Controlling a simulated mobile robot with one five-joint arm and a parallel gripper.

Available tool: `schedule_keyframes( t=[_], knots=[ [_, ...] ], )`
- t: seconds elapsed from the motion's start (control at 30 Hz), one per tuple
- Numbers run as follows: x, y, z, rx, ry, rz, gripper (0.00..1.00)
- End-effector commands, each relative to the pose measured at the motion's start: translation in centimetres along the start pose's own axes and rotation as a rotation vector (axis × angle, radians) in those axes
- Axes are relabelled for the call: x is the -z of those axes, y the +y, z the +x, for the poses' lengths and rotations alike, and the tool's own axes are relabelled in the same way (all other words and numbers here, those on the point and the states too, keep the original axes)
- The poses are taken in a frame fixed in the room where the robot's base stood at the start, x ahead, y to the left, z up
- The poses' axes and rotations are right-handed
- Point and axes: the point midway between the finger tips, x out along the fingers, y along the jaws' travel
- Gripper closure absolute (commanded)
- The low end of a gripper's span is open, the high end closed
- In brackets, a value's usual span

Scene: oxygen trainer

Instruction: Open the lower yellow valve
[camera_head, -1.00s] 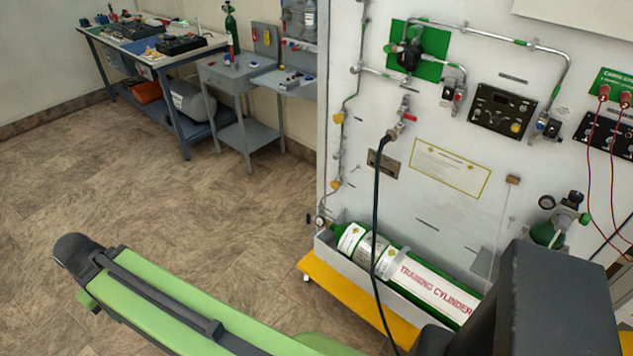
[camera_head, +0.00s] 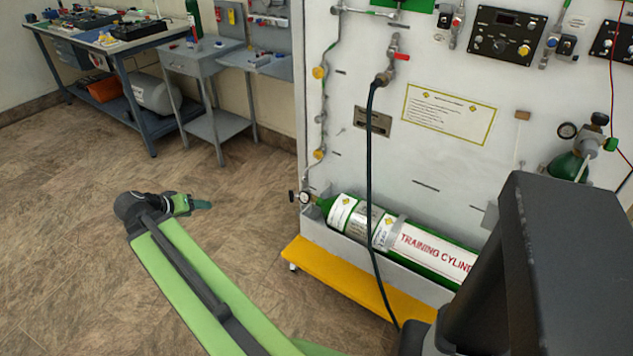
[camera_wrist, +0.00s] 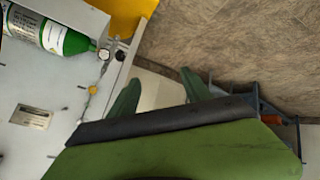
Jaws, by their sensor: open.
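The lower yellow valve (camera_head: 319,154) is a small yellow knob on a thin pipe at the left edge of the white panel. A second yellow knob (camera_head: 319,72) sits above it on the same pipe. In the wrist view, a yellow knob (camera_wrist: 93,90) near the gauge shows left of my fingers, apart from them. My gripper (camera_head: 203,204) is left of the panel, over the floor and lower in the picture than the lower valve. Its two green fingers (camera_wrist: 158,92) are spread and empty.
A green training cylinder (camera_head: 430,246) lies in a tray at the panel's foot above a yellow base (camera_head: 340,277). A gauge (camera_head: 304,197) sits below the valve. A dark hose (camera_head: 369,190) hangs before the panel. The floor (camera_head: 80,220) is clear at left.

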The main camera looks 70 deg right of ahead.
Motion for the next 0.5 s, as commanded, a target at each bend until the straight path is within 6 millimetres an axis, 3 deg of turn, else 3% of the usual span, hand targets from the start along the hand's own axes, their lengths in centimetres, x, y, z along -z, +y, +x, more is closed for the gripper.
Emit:
schedule_keyframes(
  t=[0.03,0.1,0.2,0.33,0.4,0.5],
  knots=[
    [-0.8,2.1,6.2,-0.084,0.068,0.105,0.43],
    [0.5,6.6,10.8,-0.19,0.183,0.243,0.43],
    [1.6,12.9,15.9,-0.316,0.35,0.396,0.43],
    [2.3,19.2,19.6,-0.418,0.531,0.513,0.43],
    [2.4,21.5,20.6,-0.448,0.599,0.546,0.43],
    [2.8,23.4,21.1,-0.47,0.658,0.57,0.43]
  ],
)
